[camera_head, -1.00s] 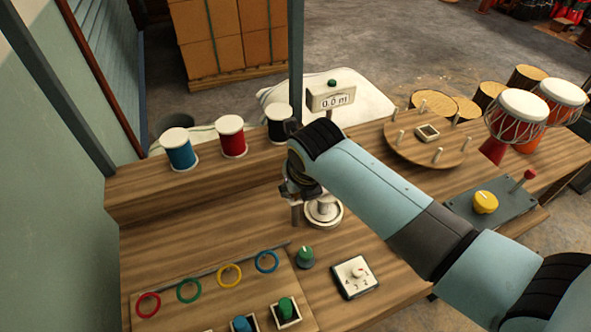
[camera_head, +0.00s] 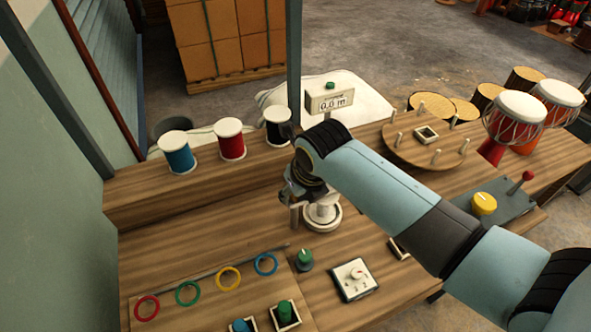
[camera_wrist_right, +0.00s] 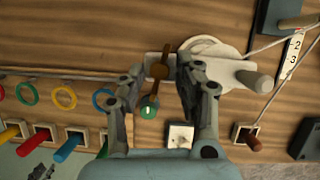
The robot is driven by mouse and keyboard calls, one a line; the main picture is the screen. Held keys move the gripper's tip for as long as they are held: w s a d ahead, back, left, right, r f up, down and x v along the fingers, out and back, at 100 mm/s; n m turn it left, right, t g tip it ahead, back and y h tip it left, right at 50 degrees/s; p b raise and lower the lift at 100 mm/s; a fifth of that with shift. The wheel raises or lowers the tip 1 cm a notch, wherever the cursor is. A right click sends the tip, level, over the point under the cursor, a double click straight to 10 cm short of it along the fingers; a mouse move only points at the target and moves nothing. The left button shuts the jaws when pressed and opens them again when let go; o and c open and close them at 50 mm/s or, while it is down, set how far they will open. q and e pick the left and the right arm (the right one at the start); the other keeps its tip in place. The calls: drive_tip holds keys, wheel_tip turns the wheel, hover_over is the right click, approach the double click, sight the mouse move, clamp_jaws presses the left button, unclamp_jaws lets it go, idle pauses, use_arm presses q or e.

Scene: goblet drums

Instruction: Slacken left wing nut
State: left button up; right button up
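A brass-brown wing nut (camera_wrist_right: 160,72) shows in the right wrist view, with its long wings pointing up and down the picture. It sits at a pale bracket beside a white round base (camera_wrist_right: 212,52). My right gripper (camera_wrist_right: 158,82) is open, with one finger on each side of the wing nut; I see a gap at least on the left side. In the head view my right gripper (camera_head: 293,200) is above the bench beside the white base (camera_head: 323,217), and the wing nut is hidden there. My left gripper is not in view.
A green knob (camera_head: 304,260) and a white dial box (camera_head: 354,279) stand just in front. Coloured rings (camera_head: 228,278) lie to the left. Thread spools (camera_head: 229,140) stand on the raised shelf behind. A round pegged board (camera_head: 425,150) is at the right.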

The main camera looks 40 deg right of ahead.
drive_tip(key=shift+o, duration=0.6)
drive_tip(key=shift+r, duration=0.15)
drive_tip(key=v, duration=1.1)
drive_tip(key=shift+s+r, duration=0.2)
drive_tip(key=shift+r, duration=0.15)
